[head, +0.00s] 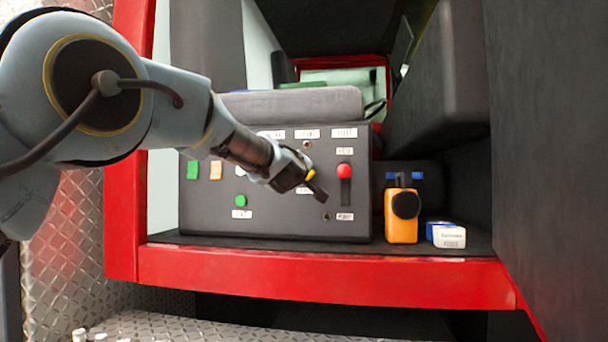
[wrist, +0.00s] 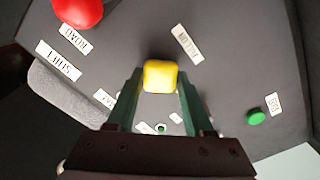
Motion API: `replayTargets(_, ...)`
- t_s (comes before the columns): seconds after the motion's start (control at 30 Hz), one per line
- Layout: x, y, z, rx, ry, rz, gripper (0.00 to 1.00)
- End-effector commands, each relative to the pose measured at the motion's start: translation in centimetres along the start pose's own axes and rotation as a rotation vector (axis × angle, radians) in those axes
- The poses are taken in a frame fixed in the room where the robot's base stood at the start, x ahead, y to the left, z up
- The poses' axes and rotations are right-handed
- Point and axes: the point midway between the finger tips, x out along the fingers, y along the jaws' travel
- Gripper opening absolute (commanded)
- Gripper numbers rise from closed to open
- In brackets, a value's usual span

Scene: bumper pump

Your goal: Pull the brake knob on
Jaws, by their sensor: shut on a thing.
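A yellow knob (wrist: 160,76) stands out from the dark grey control panel (head: 265,222). In the wrist view it lies between the fingertips of my gripper (wrist: 159,88), which is shut on it. In the head view, my gripper (head: 313,184) reaches the panel from the left. Only a small yellow part of the knob (head: 311,174) shows there, beside the fingers. A white label (wrist: 187,43) sits on the panel near the knob. How far the knob stands out is hard to tell.
A red ball-topped lever (head: 344,171) is just right of my gripper. An orange lamp-like object (head: 399,229) and a small blue-white box (head: 447,235) stand right of the panel.

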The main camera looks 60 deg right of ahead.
Motion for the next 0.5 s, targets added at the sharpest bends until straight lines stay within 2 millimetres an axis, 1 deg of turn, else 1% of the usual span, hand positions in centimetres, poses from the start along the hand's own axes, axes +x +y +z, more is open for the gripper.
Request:
replayTargets(0.27,-0.1,0.0,0.0,0.0,0.0,0.0,0.0)
replayTargets(0.37,-0.6,-0.1,0.1,0.0,0.0,0.0,0.0)
replayTargets(0.5,-2.0,-0.2,0.1,-0.001,0.0,0.0,0.0)
